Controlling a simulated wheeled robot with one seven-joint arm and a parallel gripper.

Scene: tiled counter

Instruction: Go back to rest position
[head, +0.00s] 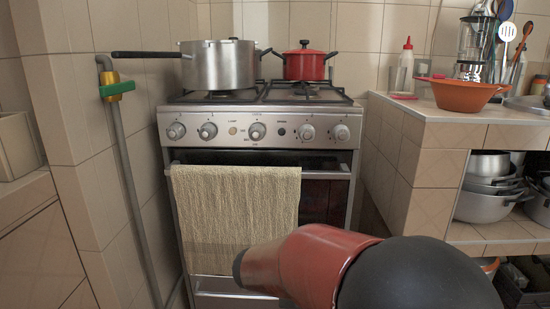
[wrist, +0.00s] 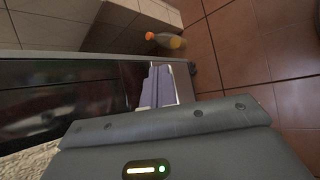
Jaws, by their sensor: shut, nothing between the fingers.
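My gripper (wrist: 158,86) shows in the wrist view, with its grey body across the bottom and its pale fingers near the middle. The fingers are together with nothing between them. It is low, by the dark front of the oven. In the head view my red and black arm reaches in from the lower right, in front of the stove (head: 257,131), and hides the gripper. A beige towel (head: 235,210) hangs on the oven's handle bar, just beyond my arm.
A steel pot (head: 218,67) and a red pot (head: 304,66) stand on the stove. A tiled counter (head: 430,160) with an orange bowl (head: 465,96) is at right. A bottle (wrist: 165,40) is on the brown tiled floor (wrist: 230,50). A grey pipe (head: 130,185) runs down the left.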

